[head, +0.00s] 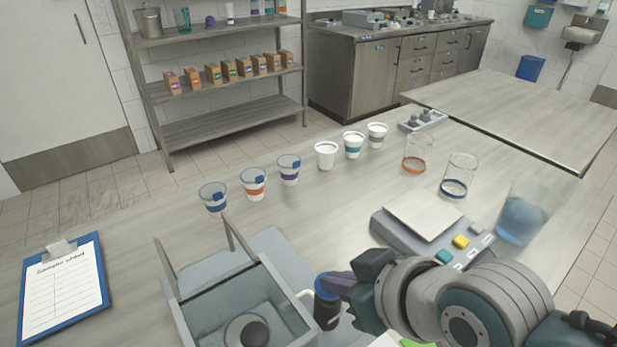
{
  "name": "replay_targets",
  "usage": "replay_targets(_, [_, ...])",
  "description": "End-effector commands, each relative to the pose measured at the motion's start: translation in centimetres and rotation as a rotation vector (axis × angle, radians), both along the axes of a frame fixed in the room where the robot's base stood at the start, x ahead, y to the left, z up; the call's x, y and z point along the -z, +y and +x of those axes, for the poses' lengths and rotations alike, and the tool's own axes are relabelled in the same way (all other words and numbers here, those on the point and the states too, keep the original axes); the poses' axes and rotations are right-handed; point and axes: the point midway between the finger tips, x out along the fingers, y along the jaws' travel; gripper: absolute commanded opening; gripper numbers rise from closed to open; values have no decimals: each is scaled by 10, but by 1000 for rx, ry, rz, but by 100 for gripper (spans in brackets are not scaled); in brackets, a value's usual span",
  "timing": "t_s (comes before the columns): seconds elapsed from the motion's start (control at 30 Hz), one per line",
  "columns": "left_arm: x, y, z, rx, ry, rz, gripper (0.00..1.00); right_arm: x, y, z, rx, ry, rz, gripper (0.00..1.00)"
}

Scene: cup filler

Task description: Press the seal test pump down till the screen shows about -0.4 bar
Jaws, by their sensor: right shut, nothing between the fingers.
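A dark cylinder with a blue top (325,314), which looks like the seal test pump, stands at the right side of a grey-green box (203,308) at the front. My right gripper (340,284) comes in from the right. It is shut and empty, with its fingertips at the blue top; I cannot tell whether they touch it. The fingers hide part of the top. A dark round piece (254,333) shows inside the box. I see no pressure screen or reading. My left gripper is out of view.
A scale with coloured buttons (420,216) and a blurred blue jug (522,216) stand right, near my right arm. Several cups, including a white one (327,156), line the back of the table. A clipboard (62,290) lies at left. The table between clipboard and box is clear.

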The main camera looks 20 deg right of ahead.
Motion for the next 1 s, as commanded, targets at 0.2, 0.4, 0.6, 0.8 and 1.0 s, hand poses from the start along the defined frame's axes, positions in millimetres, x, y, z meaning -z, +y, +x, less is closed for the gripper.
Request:
replay_targets(0.2, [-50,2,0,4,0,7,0,-49,-1,6,1,-4,0,0])
replay_targets(0.4, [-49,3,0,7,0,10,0,-69,-11,-25,1,-6,1,0])
replay_targets(0.6, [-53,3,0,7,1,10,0,-93,-19,-48,1,-7,1,0])
replay_targets(0.8, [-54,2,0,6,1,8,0,-105,-23,-59,2,-8,2,0])
replay_targets(1.0, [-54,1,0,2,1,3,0,-107,-23,-61,3,-8,3,0])
